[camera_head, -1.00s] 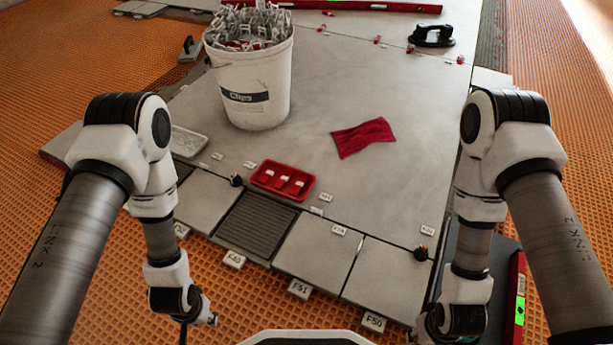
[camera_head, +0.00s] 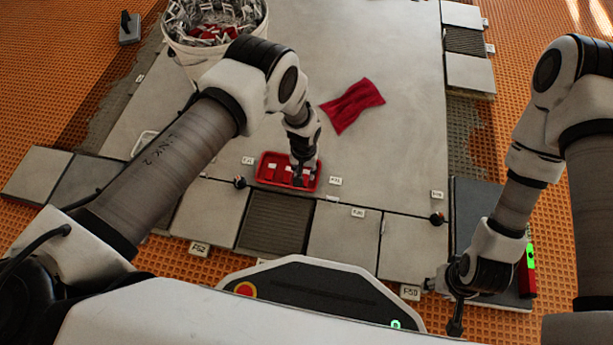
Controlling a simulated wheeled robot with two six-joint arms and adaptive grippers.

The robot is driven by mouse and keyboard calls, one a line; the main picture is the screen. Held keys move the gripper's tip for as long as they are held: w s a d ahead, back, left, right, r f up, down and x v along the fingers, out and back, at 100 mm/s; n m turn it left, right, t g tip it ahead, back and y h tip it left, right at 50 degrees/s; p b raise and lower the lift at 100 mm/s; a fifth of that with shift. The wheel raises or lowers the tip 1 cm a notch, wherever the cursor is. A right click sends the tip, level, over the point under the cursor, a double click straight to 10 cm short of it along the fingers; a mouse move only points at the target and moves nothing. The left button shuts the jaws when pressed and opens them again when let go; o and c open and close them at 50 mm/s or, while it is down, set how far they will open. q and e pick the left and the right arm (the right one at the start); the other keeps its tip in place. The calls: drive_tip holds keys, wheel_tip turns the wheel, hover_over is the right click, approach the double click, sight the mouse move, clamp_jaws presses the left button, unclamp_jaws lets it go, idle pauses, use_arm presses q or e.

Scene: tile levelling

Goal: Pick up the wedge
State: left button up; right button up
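A small red tray (camera_head: 262,180) lies on the grey tiles near the middle, with small red and pale pieces (camera_head: 272,171) inside. They may be the wedges, but they are too small to tell for sure. My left gripper (camera_head: 302,180) points down at the right end of the tray, at or just above its contents. Its fingertips are too small and dark to tell whether it is open or holds anything. My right gripper (camera_head: 444,308) hangs low at the right near the front tile edge, away from the tray; its fingers are not clear.
A white bucket (camera_head: 203,62) full of clips stands at the back left. A red cloth (camera_head: 353,104) lies behind the tray on the tiles. A dark tile (camera_head: 480,205) and a red-and-green level (camera_head: 527,268) lie at the right. Small label tags stand around the tray.

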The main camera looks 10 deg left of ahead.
sight(306, 175)
use_arm(q)
wheel_tip(306, 175, down, 4)
drive_tip(key=shift+s+f+b, duration=0.1)
drive_tip(key=shift+b, duration=0.85)
drive_tip(key=shift+r, duration=0.2)
drive_tip(key=shift+c, duration=0.3)
drive_tip(key=c, duration=0.5)
use_arm(e)
wheel_tip(306, 175, down, 3)
drive_tip(key=shift+w+r, duration=0.1)
use_arm(q)
drive_tip(key=shift+r, duration=0.1)
use_arm(e)
drive_tip(key=shift+r, duration=0.1)
